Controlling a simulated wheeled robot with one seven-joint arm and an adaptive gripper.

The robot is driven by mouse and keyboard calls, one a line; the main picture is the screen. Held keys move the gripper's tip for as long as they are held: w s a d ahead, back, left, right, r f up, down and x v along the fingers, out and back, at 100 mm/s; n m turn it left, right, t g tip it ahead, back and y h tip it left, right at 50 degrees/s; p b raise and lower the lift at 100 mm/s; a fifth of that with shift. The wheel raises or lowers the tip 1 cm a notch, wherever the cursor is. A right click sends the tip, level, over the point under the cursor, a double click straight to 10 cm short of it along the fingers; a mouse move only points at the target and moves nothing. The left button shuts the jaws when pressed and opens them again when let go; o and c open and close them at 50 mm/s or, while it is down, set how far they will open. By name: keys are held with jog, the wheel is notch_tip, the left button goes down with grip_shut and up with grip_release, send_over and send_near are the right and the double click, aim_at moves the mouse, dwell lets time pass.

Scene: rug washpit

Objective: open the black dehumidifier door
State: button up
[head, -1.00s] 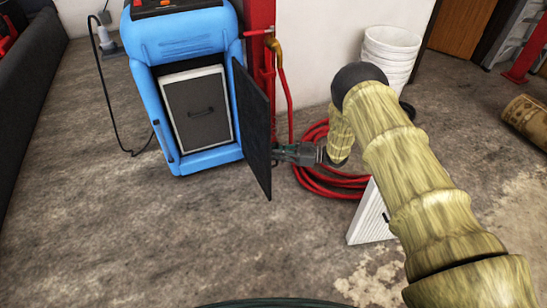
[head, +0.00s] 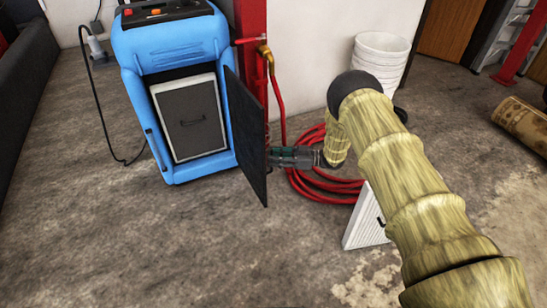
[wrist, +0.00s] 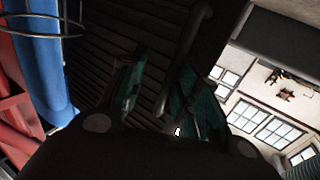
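The blue dehumidifier (head: 178,50) stands upright at the upper left of the head view. Its black door (head: 246,137) is swung wide open on the right side, seen nearly edge-on. In the wrist view the green-padded fingers of my gripper (wrist: 158,90) stand apart before the dark ribbed door face (wrist: 105,50). A dark bar handle (wrist: 190,45) runs down between them; contact is unclear.
A coiled red hose (head: 320,190) lies behind my gripper, beside a red post (head: 250,50). White stacked buckets (head: 380,60) stand near the wall. A white filter panel (head: 365,222) leans near my arm. The floor in front of the dehumidifier is clear.

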jog(key=s+d, duration=0.1)
jog(key=d, duration=1.1)
jog(key=shift+s, duration=0.2)
